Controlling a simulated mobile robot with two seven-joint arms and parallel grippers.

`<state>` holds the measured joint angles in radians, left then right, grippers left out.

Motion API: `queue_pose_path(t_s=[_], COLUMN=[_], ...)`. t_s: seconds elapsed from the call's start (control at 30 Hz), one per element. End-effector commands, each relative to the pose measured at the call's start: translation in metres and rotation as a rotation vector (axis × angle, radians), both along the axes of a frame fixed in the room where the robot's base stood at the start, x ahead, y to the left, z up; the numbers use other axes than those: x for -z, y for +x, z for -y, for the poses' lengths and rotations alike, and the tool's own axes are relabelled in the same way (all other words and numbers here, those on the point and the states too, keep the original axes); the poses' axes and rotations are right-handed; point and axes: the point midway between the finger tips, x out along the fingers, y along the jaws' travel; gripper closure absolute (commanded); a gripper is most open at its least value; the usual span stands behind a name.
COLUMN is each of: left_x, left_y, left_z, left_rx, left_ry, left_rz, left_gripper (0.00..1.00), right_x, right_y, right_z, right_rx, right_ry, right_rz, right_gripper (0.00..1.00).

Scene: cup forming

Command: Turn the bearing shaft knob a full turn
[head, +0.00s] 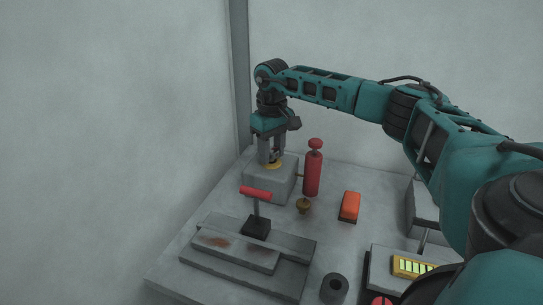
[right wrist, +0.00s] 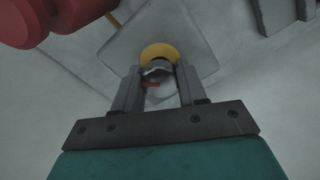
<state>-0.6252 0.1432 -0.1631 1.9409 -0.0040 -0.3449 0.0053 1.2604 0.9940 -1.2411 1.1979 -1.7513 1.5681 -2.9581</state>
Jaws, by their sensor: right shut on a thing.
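The bearing shaft knob (right wrist: 157,72) is a small grey, rounded piece with a red mark on it. It stands on a yellow ring (right wrist: 158,50), which also shows in the head view (head: 274,166) on top of a grey block (head: 283,188). My right gripper (head: 270,160) points straight down over the block at the back of the table. In the right wrist view its two fingers (right wrist: 157,78) stand on either side of the knob, shut on it. The fingers hide most of the knob in the head view. My left gripper is not in view.
A red cylinder (head: 312,172) stands right beside the block. A red-handled lever (head: 256,192) rises in front of it. A brass piece (head: 304,206), an orange box (head: 349,207) and a dark hollow cylinder (head: 334,289) are on the table (head: 190,262). A wall is close behind.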

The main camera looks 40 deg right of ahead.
Motion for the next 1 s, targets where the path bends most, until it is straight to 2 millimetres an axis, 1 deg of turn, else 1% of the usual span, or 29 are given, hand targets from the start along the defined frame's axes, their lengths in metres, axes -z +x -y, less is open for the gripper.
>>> queue_pose_path(t_s=[0.07, 0.3, 0.63, 0.67, 0.9, 0.93, 1.0], left_x=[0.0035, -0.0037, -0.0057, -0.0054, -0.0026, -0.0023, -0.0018], left_y=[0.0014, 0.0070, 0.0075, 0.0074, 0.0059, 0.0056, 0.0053], left_z=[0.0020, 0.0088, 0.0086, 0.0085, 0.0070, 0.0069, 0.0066], left_rx=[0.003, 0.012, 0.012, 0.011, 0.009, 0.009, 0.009], left_ry=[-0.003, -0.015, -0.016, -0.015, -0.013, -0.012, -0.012], left_rz=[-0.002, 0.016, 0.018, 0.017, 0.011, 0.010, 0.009], left_gripper=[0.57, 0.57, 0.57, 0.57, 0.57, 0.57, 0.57], right_x=[0.0026, 0.0014, 0.0015, 0.0016, 0.0011, 0.0010, 0.0008], right_y=[-0.0010, -0.0019, -0.0026, -0.0026, -0.0018, -0.0017, -0.0015], right_z=[-0.0011, -0.0009, -0.0006, -0.0005, 0.0000, 0.0000, 0.0001], right_rx=[-0.025, -0.056, -0.057, -0.057, -0.055, -0.055, -0.055], right_ry=[0.002, 0.002, 0.002, 0.002, 0.001, 0.001, 0.000], right_rz=[-0.005, -0.008, -0.012, -0.012, -0.008, -0.007, -0.006], right_gripper=[0.89, 0.89, 0.89, 0.58, 0.35, 0.33, 0.33])
